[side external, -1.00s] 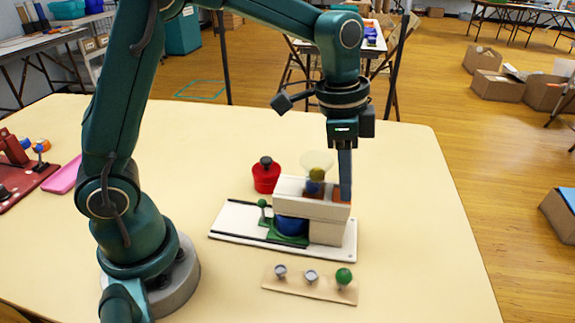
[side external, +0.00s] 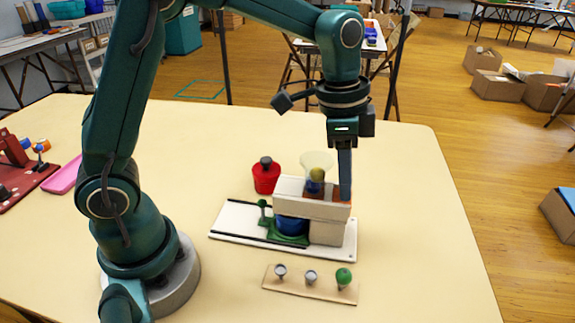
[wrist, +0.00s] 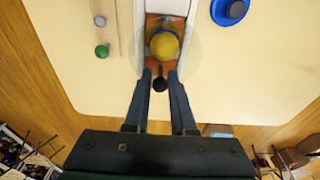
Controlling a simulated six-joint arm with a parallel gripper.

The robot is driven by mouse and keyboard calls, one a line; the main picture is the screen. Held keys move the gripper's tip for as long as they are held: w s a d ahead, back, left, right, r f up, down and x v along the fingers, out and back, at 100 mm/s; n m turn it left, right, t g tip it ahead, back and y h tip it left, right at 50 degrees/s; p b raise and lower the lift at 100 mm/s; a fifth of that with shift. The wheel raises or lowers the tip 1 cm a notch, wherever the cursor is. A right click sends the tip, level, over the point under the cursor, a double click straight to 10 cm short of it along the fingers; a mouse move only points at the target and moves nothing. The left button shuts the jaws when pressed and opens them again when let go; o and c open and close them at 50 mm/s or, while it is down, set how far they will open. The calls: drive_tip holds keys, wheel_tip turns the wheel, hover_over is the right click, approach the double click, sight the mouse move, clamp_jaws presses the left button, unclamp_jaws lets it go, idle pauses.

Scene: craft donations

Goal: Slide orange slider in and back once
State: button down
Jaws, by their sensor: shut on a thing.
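The orange slider (wrist: 154,65) lies in a pale channel on top of the cream block (side external: 297,198), below a clear funnel (side external: 317,163) holding a yellow ball (wrist: 164,45) and, lower down, something blue. My gripper (wrist: 160,76) points straight down at the right end of the block in the side view. Its fingers are shut around the slider's dark knob (wrist: 160,84). In the side view the fingers hide the knob and most of the slider.
A white base (side external: 232,225) carries the block, a blue cup (side external: 291,224) and a green piece. A strip (side external: 322,292) with two grey knobs and a green knob lies in front. Table to the right is clear.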

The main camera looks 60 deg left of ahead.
drive_tip(key=shift+w+d+f, duration=0.1)
drive_tip(key=shift+w+d, duration=1.15)
drive_tip(key=shift+w, duration=0.05)
drive_tip(key=c, duration=0.8)
unclamp_jaws()
drive_tip(key=shift+c, duration=0.2)
wheel_tip(320, 180, up, 8)
drive_tip(key=shift+f, duration=0.15)
